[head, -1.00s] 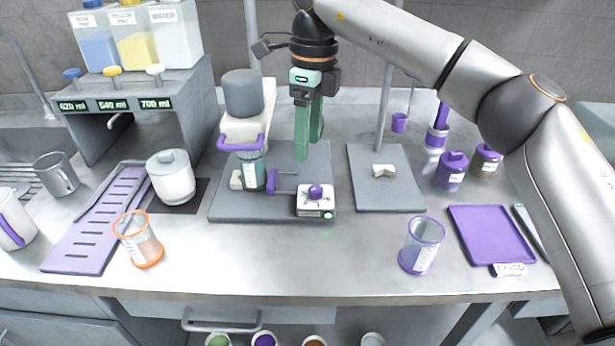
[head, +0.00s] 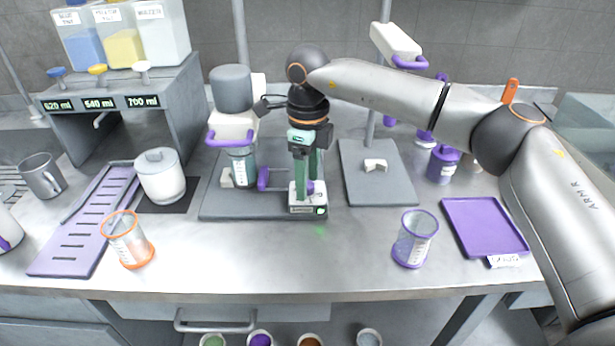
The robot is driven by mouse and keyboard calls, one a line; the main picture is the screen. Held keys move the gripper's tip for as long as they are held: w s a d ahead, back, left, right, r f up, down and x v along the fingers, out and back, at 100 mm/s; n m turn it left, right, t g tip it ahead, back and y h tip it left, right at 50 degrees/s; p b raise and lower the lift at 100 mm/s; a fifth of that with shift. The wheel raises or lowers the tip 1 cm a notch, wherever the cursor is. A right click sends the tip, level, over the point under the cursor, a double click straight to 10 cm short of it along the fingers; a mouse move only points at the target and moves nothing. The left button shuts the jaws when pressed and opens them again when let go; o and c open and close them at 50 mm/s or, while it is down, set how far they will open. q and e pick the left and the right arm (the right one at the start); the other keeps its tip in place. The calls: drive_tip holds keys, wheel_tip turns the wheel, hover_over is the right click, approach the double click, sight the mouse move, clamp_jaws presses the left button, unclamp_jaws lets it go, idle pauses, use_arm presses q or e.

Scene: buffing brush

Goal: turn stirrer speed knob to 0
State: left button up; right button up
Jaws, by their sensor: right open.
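The stirrer speed knob (head: 317,188) is purple and sits on a small white control box (head: 308,209) with a green light, at the front right of the left grey base plate. My right gripper (head: 304,192) points down at the box with its green fingers open. The fingers partly hide the knob, one appearing in front of it. I cannot tell whether they touch it. The stirrer (head: 233,100) has a grey motor head and purple handle, above a clear vessel (head: 242,167). My left gripper does not show.
An orange-rimmed beaker (head: 128,240) stands front left and a purple-rimmed beaker (head: 414,240) front right. A white lidded pot (head: 161,176) is left of the stirrer plate. A second grey plate (head: 380,190) and purple tray (head: 485,227) lie right. The front middle bench is clear.

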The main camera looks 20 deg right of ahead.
drive_tip(key=shift+f, duration=0.1)
clamp_jaws()
idle(0.5)
